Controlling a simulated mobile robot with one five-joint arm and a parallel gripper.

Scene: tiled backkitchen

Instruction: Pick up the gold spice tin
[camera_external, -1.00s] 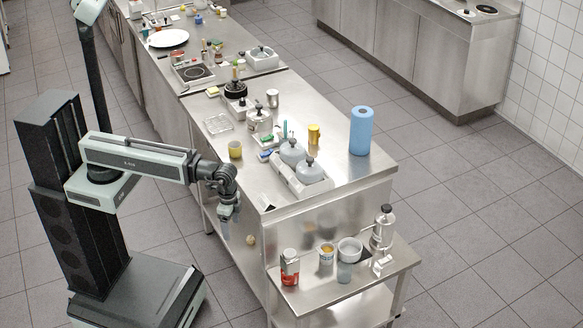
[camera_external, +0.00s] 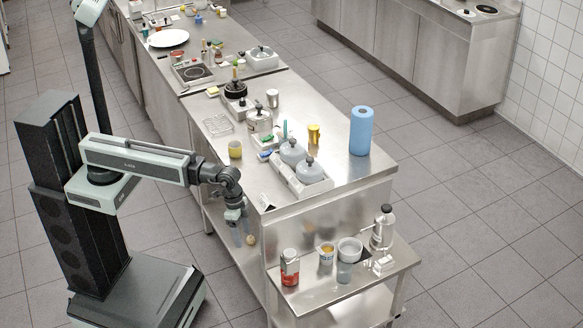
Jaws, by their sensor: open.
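The gold spice tin (camera_external: 314,133) stands upright on the steel counter, left of the blue paper roll and behind the grey-lidded containers. My gripper (camera_external: 243,238) hangs from the end of my arm beside the counter's left side, below the level of its top. Its fingers point down, open and empty. The tin is well off to the upper right of my gripper, and the two are apart.
The blue roll (camera_external: 361,131) and grey-lidded containers (camera_external: 300,163) stand near the tin. A yellow mug (camera_external: 235,149) is by the counter's left edge.

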